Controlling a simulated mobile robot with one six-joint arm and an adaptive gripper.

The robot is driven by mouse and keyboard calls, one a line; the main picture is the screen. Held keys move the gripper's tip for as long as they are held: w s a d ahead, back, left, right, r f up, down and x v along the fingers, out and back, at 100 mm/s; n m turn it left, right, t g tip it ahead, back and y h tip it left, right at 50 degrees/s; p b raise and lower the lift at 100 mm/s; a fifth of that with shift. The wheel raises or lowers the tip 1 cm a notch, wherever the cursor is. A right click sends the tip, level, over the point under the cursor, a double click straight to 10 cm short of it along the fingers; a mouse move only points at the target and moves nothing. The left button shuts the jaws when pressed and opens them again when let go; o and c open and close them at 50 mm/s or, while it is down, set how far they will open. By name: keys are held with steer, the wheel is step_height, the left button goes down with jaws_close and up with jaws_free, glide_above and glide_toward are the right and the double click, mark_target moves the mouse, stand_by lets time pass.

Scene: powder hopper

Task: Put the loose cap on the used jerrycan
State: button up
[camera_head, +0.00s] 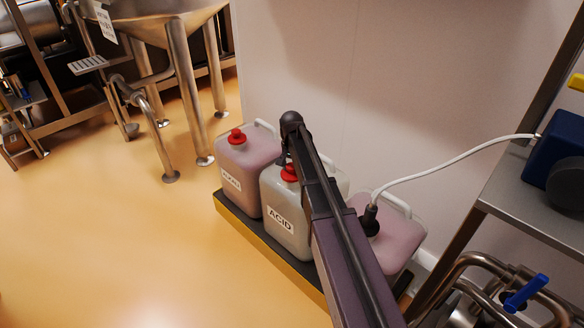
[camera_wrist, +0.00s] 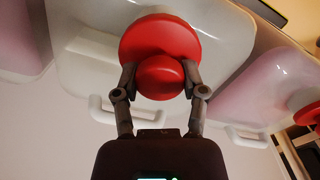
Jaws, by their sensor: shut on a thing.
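A whitish jerrycan (camera_head: 283,215) labelled ACID stands in the middle of a row of three. A red cap (camera_head: 289,173) is at its top, partly hidden by my arm. In the wrist view the red cap (camera_wrist: 160,35) has a wide disc and a round knob. My gripper (camera_wrist: 160,75) is shut on the knob, one finger on each side. The pale top of the middle jerrycan (camera_wrist: 85,50) lies behind the cap. The cap hides the neck, so I cannot tell whether it is seated or just above.
A pinkish jerrycan (camera_head: 248,160) with its own red cap (camera_head: 236,136) stands to the left. Another pinkish one (camera_head: 398,240) to the right holds a black fitting (camera_head: 370,218) with a white hose (camera_head: 450,160) to a blue unit (camera_head: 555,150). All stand on a black-and-yellow base (camera_head: 262,240) by the wall.

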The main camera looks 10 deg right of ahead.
mark_target(291, 165)
steer(key=shift+f, duration=0.25)
steer(key=o, duration=1.1)
steer(key=shift+r, duration=0.15)
step_height(291, 165, up, 9)
steer(key=p, duration=0.9)
steer(key=s+r+n+p, duration=0.1)
steer(key=s+r+p, duration=0.3)
steer(key=r+p, duration=0.2)
steer(key=s+r+n+p, duration=0.1)
steer(key=s+r+p, duration=0.4)
steer(key=r+p, duration=0.2)
steer(key=s+r+n+p, duration=0.1)
steer(key=s+r+p, duration=0.4)
steer(key=r+p, duration=0.1)
steer(key=shift+d+r+p, duration=0.2)
steer(key=shift+d+p, duration=0.1)
steer(key=shift+d, duration=0.05)
